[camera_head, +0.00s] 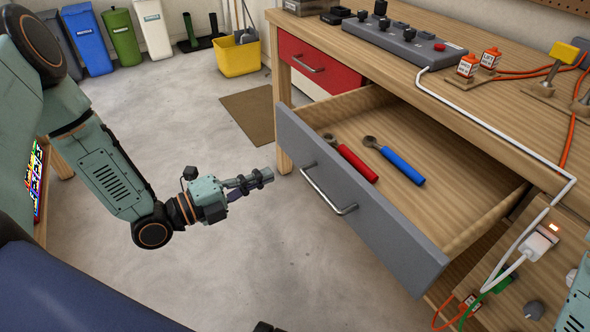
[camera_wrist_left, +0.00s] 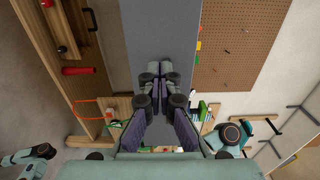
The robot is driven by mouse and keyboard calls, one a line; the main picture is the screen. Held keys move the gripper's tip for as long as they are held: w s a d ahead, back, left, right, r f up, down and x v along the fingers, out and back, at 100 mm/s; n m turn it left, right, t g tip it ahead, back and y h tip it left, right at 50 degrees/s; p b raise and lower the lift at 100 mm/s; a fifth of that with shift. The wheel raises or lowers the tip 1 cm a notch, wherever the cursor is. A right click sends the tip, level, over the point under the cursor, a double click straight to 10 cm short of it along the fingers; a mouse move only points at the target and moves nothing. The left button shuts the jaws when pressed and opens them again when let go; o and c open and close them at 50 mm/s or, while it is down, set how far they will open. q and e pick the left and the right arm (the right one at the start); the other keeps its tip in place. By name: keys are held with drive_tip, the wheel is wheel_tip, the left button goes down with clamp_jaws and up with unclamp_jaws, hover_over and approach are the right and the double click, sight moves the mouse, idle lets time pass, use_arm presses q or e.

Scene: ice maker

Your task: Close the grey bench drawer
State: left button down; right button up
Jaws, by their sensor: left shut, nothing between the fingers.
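The grey bench drawer (camera_head: 385,225) is pulled well out from under the wooden workbench. Its front has a metal bar handle (camera_head: 327,190). A red-handled tool (camera_head: 352,160) and a blue-handled tool (camera_head: 398,164) lie inside on the drawer's wooden bottom. My left gripper (camera_head: 265,177) is shut and empty, to the left of the drawer front and apart from it. Its fingers also show shut in the left wrist view (camera_wrist_left: 160,80). My right gripper is not in view.
A red drawer (camera_head: 318,62) beside it is shut. A white cable (camera_head: 490,130) hangs over the bench edge to a plug (camera_head: 537,243) at lower right. A yellow bucket (camera_head: 237,57) stands at the back. The floor before the drawer is clear.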

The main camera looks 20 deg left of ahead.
sight(308, 159)
use_arm(q)
drive_tip(key=b+x, duration=0.3)
drive_tip(key=x, duration=0.4)
drive_tip(key=shift+f, duration=0.1)
drive_tip(key=shift+w+d, duration=0.45)
drive_tip(key=shift+w, duration=0.05)
